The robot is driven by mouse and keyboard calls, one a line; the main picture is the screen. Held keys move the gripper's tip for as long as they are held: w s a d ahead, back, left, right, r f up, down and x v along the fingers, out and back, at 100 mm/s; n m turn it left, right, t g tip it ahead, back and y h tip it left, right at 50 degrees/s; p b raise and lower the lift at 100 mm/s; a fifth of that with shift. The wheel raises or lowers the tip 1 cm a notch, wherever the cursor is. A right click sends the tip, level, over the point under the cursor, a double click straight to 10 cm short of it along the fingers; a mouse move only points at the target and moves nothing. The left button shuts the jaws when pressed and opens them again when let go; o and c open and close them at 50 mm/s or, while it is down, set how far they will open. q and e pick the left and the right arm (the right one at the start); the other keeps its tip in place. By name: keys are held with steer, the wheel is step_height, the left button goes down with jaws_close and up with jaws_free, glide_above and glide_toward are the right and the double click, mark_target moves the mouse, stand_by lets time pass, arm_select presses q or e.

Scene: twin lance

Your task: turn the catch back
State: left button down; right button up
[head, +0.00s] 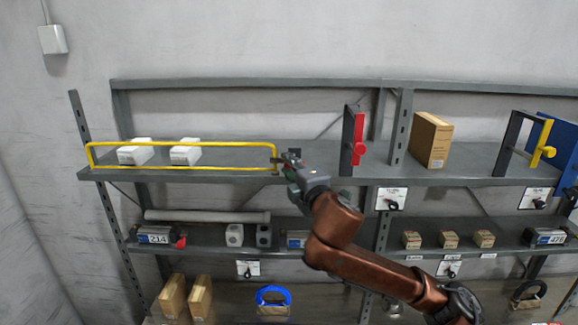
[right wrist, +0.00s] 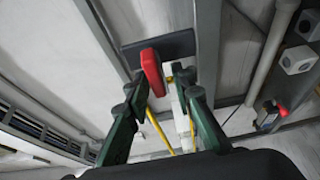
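A red catch (head: 359,140) with a round knob stands upright beside a dark post (head: 347,142) on the top shelf. In the right wrist view the red piece (right wrist: 152,72) shows between the fingertips, in front of a dark plate; I cannot tell its distance from them. My right gripper (head: 284,160) is at the right end of the yellow rail (head: 180,168), left of the red catch in the head view. Its fingers (right wrist: 160,88) are apart and do not close on anything. My left gripper is not in view.
White boxes (head: 136,152) lie behind the rail. A brown carton (head: 430,140) stands right of the red catch. A second dark frame with a yellow catch (head: 543,143) is farther right. A grey pipe (head: 207,216) and small items fill the lower shelf.

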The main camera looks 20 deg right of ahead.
steer(key=shift+o, duration=0.5)
steer(key=s+d, duration=0.1)
steer(key=s, duration=1.1)
steer(key=shift+d, duration=0.2)
